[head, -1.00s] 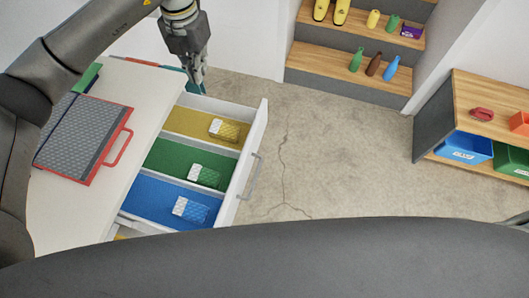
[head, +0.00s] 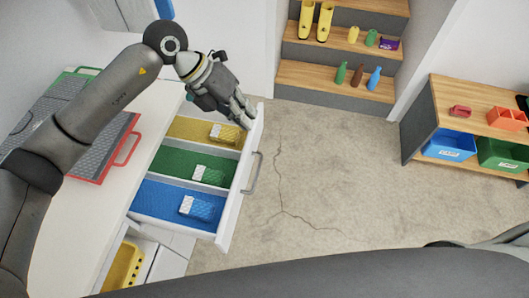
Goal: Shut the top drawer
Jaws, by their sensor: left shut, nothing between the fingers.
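The top drawer (head: 232,212) is pulled out from the white cabinet on the left in the head view. Its three compartments have yellow, green and blue floors, each with a small box-like block on it. A grey handle (head: 252,172) is on its front panel. My left gripper (head: 247,120) is shut and empty, over the far end of the drawer by the top of its front panel. I cannot tell whether it touches the panel. My right gripper is not in view.
A grey case with a red handle (head: 122,150) lies on the white cabinet top. A yellow bin (head: 124,268) shows in a lower open drawer. Wooden steps (head: 338,80) hold boots and bottles. A wooden shelf (head: 470,110) stands at right. The cracked floor (head: 320,170) between is clear.

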